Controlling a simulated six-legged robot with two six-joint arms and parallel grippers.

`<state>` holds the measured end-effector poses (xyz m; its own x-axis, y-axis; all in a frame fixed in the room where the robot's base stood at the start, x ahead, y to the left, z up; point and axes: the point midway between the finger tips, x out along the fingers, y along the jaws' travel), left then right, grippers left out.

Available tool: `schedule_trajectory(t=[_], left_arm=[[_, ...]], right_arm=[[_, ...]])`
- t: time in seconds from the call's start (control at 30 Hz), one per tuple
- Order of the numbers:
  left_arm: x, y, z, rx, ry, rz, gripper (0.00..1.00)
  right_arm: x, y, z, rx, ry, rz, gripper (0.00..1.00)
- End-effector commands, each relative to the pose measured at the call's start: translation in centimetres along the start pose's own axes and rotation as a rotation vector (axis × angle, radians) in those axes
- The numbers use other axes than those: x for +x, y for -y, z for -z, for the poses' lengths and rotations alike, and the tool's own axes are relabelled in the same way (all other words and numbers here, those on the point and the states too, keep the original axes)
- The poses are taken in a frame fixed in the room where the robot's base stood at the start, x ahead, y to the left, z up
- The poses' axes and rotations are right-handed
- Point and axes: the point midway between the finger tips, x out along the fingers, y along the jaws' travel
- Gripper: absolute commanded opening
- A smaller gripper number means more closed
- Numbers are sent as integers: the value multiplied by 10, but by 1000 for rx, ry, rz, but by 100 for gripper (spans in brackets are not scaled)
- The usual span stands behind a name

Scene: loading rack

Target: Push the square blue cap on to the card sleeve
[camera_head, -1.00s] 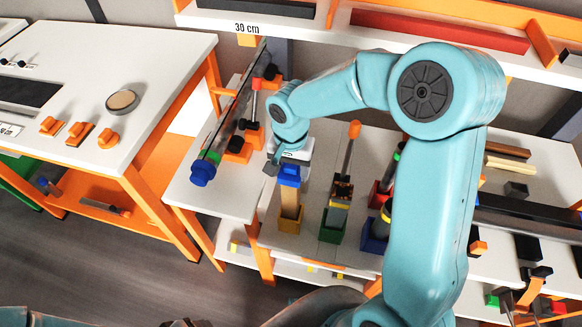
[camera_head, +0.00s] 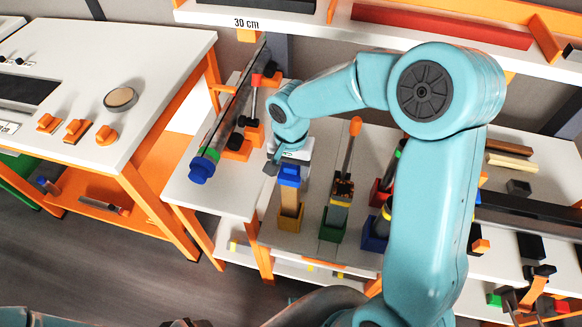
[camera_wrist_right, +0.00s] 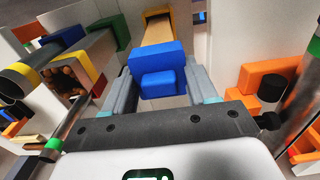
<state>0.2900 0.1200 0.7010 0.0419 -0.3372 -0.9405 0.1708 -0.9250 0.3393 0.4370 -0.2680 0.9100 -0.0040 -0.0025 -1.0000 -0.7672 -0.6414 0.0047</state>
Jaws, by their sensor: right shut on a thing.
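The square blue cap (camera_head: 289,174) sits at the top of the upright tan card sleeve (camera_head: 290,202). The sleeve stands in a yellow base (camera_head: 290,220) on the white rack top. My right gripper (camera_head: 288,160) comes down from above and is shut on the blue cap. In the right wrist view the blue cap (camera_wrist_right: 157,72) lies between the two grey fingers, and the sleeve (camera_wrist_right: 158,32) shows just beyond it. I cannot tell how far the cap is seated on the sleeve. My left gripper is not in view.
A long clear tube with a blue end (camera_head: 203,168) lies at the left, near orange holders (camera_head: 252,131). My right arm hides part of the rack.

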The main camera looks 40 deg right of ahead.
Motion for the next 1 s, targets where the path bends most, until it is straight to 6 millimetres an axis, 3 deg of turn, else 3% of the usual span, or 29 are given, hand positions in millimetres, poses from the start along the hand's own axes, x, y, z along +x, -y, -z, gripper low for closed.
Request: schedule_trajectory(t=[1.0], left_arm=[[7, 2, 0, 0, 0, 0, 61]], right_arm=[[6, 0, 0, 0, 1, -1, 29]])
